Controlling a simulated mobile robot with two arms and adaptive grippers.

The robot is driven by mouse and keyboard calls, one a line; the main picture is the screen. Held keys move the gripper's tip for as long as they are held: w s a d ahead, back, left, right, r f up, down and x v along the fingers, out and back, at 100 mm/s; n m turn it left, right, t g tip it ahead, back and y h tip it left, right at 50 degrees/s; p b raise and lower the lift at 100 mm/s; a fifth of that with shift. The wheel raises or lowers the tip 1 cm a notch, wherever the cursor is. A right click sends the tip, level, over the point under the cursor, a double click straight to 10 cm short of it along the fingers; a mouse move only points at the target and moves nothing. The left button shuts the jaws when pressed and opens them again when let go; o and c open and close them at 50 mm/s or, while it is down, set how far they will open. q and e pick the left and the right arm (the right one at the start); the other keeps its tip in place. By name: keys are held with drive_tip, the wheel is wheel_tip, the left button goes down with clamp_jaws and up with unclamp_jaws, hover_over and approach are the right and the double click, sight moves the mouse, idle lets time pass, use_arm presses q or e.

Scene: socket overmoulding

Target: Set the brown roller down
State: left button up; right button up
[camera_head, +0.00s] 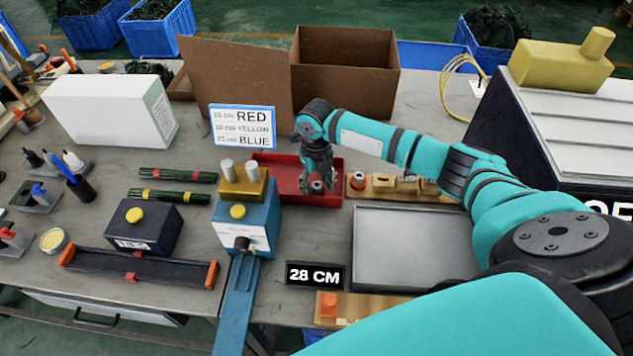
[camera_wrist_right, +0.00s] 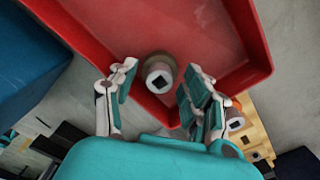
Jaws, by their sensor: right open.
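The brown roller (camera_wrist_right: 160,72) stands on end in the red tray (camera_wrist_right: 208,45), near a corner, its pale end with a dark square hole facing the right wrist camera. In the head view the roller (camera_head: 317,187) shows small below my right gripper (camera_head: 318,178), over the red tray (camera_head: 275,163). In the right wrist view my right gripper (camera_wrist_right: 157,95) is open, with one finger on each side of the roller and visible gaps between. The roller's lower part is mostly hidden. My left gripper is not in view.
Right of the red tray is a wooden holder (camera_head: 385,185) with rollers. A grey tray (camera_head: 408,290) lies in front. A blue machine (camera_head: 255,215) stands close on the left. Behind are a cardboard box (camera_head: 345,80) and a length sign (camera_head: 243,126).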

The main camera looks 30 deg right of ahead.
drive_tip(key=shift+r, duration=0.1)
wheel_tip(320, 180, up, 12)
drive_tip(key=shift+b, duration=0.3)
idle(0.5)
